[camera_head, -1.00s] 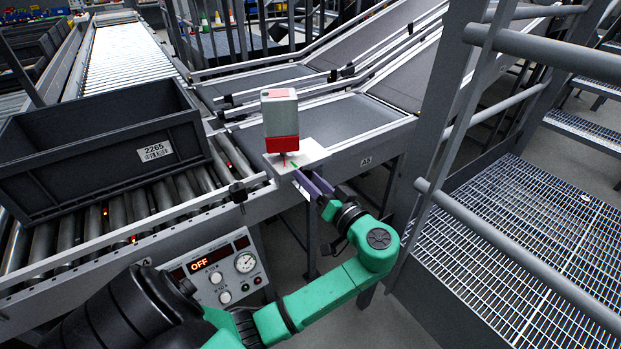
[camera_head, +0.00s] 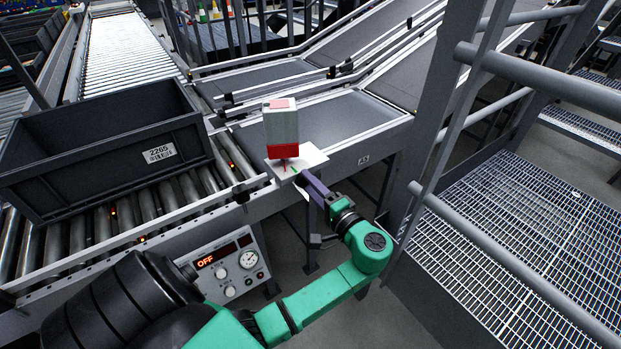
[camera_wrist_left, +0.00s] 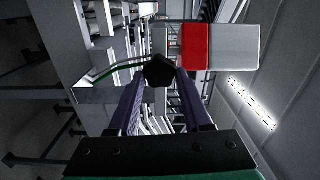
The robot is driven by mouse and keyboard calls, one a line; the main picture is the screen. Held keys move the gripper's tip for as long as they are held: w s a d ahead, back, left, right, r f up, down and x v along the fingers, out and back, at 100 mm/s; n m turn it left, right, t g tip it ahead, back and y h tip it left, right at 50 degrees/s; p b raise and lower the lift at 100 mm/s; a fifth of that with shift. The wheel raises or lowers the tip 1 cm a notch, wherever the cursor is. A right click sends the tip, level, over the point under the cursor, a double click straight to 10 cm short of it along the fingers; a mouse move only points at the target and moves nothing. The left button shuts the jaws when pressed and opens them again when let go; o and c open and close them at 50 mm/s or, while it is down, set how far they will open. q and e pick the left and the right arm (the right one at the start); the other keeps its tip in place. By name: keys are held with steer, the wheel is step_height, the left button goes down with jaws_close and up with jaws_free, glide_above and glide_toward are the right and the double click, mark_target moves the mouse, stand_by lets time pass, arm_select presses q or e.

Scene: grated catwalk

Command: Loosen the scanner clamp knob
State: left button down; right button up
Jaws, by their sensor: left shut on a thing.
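The scanner (camera_head: 281,128), a pale grey box with a red lower band, stands on a white plate (camera_head: 311,157) at the conveyor's side rail. It also shows in the left wrist view (camera_wrist_left: 222,47), lying sideways in that picture. The black clamp knob (camera_wrist_left: 159,71) sits between the purple fingertips of my left gripper (camera_wrist_left: 158,78), which is shut on it. In the head view my left gripper (camera_head: 304,178) reaches up to the plate's near edge from the front right, and its fingers hide the knob. My right gripper is not in view.
A dark grey tote (camera_head: 95,165) labelled 2265 sits on the roller conveyor at left. A control panel (camera_head: 228,266) reading OFF is below the rail. A grey railing post (camera_head: 440,110) and grated walkway (camera_head: 520,240) stand close to my arm's right.

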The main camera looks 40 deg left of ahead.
arm_select(q)
steer(key=shift+m+p, duration=2.4)
steer(key=shift+m, duration=1.1)
steer(key=shift+f, duration=0.1)
steer(key=shift+c, duration=1.8)
jaws_free()
